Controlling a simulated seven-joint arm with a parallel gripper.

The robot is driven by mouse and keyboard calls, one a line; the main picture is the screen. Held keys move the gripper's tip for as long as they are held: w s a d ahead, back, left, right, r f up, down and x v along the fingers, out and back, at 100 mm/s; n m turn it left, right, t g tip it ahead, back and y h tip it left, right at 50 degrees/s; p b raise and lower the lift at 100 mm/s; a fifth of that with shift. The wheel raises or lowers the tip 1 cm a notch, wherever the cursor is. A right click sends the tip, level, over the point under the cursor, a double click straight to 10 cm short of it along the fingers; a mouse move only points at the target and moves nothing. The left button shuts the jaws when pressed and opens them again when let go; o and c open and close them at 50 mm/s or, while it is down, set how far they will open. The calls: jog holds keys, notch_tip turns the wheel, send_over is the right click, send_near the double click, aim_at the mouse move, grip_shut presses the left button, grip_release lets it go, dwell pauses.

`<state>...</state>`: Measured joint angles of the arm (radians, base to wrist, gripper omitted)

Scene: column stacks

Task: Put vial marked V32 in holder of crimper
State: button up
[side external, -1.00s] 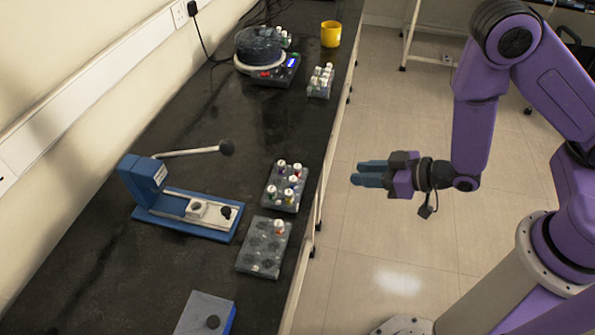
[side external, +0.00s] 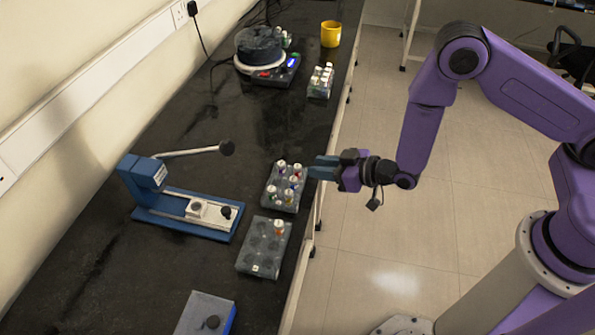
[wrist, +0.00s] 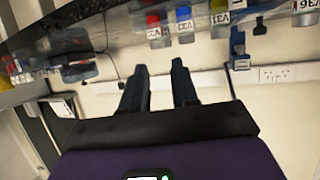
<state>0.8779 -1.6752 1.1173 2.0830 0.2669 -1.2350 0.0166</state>
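The blue crimper (side external: 143,177) stands on the bench with its lever out to the right. Its holder (side external: 197,208) sits on the pale slide and looks empty. A rack (side external: 284,204) beside it holds several capped vials (side external: 296,168). In the wrist view, upside down, are vials with a red cap (wrist: 154,20), a blue cap (wrist: 184,13) and a yellow cap (wrist: 217,5). My gripper (side external: 312,168) is open and empty, just right of the vial rack. Its fingers (wrist: 160,72) are apart in the wrist view.
A second rack (side external: 247,262) in front is mostly empty, with one vial (side external: 279,227). A blue-grey box (side external: 200,312) lies nearer. A third rack (side external: 318,92), a round device (side external: 262,60) and a yellow cup (side external: 330,34) stand farther back. Bench around the crimper is clear.

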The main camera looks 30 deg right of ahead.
aim_at(298, 166)
jog(key=shift+f+x, duration=0.1)
jog(key=shift+x, duration=1.4)
jog(key=shift+f+x, duration=0.15)
jog(key=shift+x, duration=1.3)
jog(key=shift+d, duration=0.1)
jog(key=shift+c, duration=0.3)
grip_shut()
